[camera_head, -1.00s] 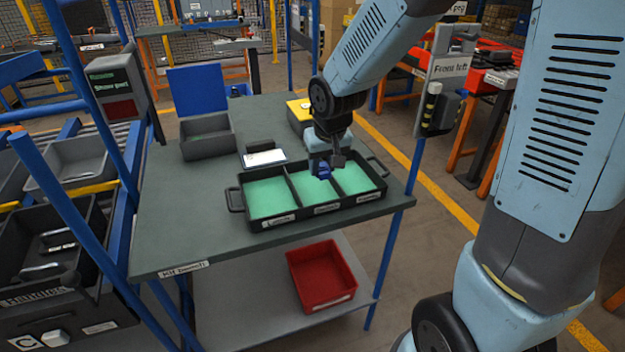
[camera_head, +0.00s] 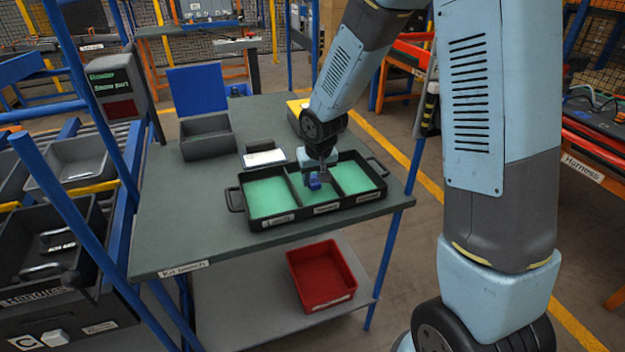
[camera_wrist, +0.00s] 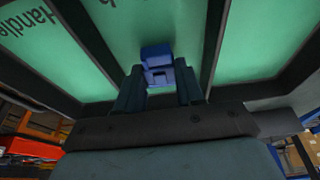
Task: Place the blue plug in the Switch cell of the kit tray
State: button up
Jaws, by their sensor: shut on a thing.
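The blue plug (camera_head: 314,182) is between the fingers of my gripper (camera_head: 318,170), over the middle cell of the kit tray (camera_head: 289,220). In the wrist view the blue plug (camera_wrist: 158,62) sits between both fingertips of my gripper (camera_wrist: 160,85), with the green middle cell behind it. I cannot tell whether the plug touches the cell floor. The black tray has three green-floored cells, all otherwise bare. The wrist view shows "Handle" lettering on one outer cell and partly hidden lettering in the middle one.
The tray stands on the grey kit bench (camera_head: 165,225). Behind it are a white-topped device (camera_head: 264,158), a grey open bin with a blue lid (camera_head: 207,140) and a yellow-topped box (camera_head: 297,107). A red bin (camera_head: 320,275) sits on the lower shelf. The bench's left front is clear.

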jog(key=shift+f, duration=0.6)
jog(key=o, duration=1)
jog(key=shift+f, duration=0.1)
jog(key=v, duration=1.3)
jog(key=s+d+r+m+t, duration=0.1)
jog(key=s+d+r+m, duration=0.1)
jog(key=s+d+r, duration=0.75)
jog(key=shift+m+t+h, duration=0.4)
jog(key=shift+m+t, duration=0.2)
jog(key=shift+t, duration=0.1)
jog(key=s+d+r, duration=0.2)
jog(key=s, duration=0.2)
jog(key=s+d+r, duration=0.2)
jog(key=s+d, duration=0.1)
jog(key=s, duration=0.1)
jog(key=s+d+r, duration=0.2)
jog(key=s, duration=0.2)
jog(key=shift+s+d+r, duration=0.1)
jog(key=shift+s+d, duration=0.05)
jog(key=shift+d, duration=0.2)
